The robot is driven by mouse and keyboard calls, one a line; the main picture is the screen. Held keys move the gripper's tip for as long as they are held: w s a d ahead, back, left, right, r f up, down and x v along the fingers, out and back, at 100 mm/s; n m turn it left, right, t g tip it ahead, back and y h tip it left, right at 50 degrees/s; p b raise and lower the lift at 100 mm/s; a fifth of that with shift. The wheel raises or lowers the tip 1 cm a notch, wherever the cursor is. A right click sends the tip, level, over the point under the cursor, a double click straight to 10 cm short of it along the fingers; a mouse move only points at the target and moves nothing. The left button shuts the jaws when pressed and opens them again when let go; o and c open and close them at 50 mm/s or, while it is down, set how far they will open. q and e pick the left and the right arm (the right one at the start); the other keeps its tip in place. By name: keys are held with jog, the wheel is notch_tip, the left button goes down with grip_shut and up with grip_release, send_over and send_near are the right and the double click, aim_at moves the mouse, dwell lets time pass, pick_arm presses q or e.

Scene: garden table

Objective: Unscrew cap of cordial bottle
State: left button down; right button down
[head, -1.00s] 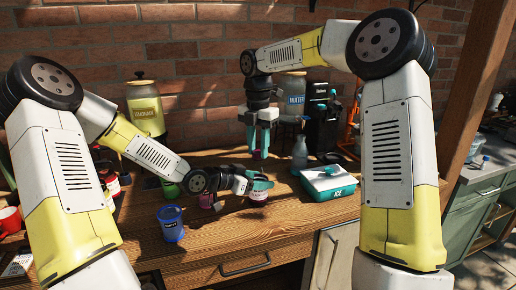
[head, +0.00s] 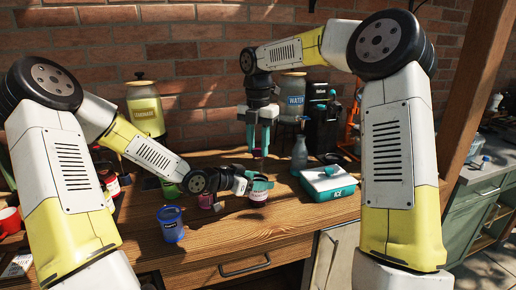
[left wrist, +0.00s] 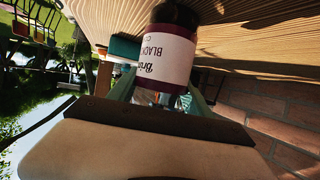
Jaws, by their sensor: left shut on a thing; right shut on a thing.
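The cordial bottle (head: 258,199), dark red with a white label, stands on the wooden table in the head view. My left gripper (head: 255,189) is shut around its side. In the left wrist view the bottle (left wrist: 166,57) fills the upper middle, its label upside down and partly readable as "BLACK". My right gripper (head: 258,140) points straight down, well above and behind the bottle in the picture. It is shut on a small dark purple thing (head: 259,153) at its fingertips, which looks like the cap. The bottle's top is partly hidden by my left gripper.
A blue cup (head: 171,225) stands at the front left. A teal-and-white ice box (head: 328,184) is right of the bottle, with a grey bottle (head: 300,153) behind it. A yellow canister (head: 145,110) and a water canister (head: 293,95) stand at the brick wall.

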aim_at(258, 150)
jog(key=shift+r, duration=0.8)
jog(key=shift+r, duration=2.05)
pick_arm(q)
jog(key=shift+c, duration=1.9)
grip_release()
